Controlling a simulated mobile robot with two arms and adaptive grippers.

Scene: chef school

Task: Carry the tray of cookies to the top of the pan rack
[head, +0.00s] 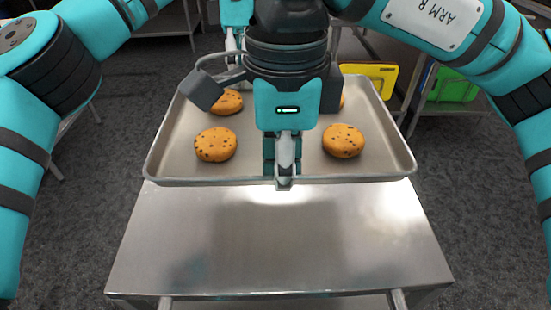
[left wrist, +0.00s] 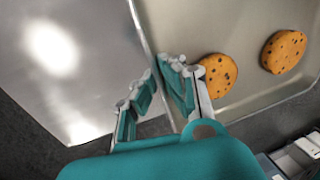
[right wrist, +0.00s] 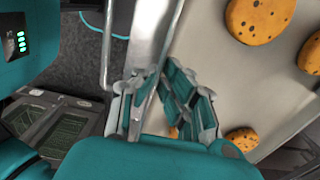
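The metal tray (head: 385,165) lies level over a steel cart top (head: 280,250); I cannot tell whether it touches it. Several round chocolate-chip cookies sit in it, such as one at front left (head: 215,145) and one at front right (head: 343,140); my wrist partly hides the back ones. My right gripper (head: 284,182) points down at the middle of the near rim. In the right wrist view its fingers close around the rim (right wrist: 160,78).
Grey carpet (head: 85,190) is open on both sides of the cart. A bar handle (right wrist: 106,45) projects from the cart's near edge.

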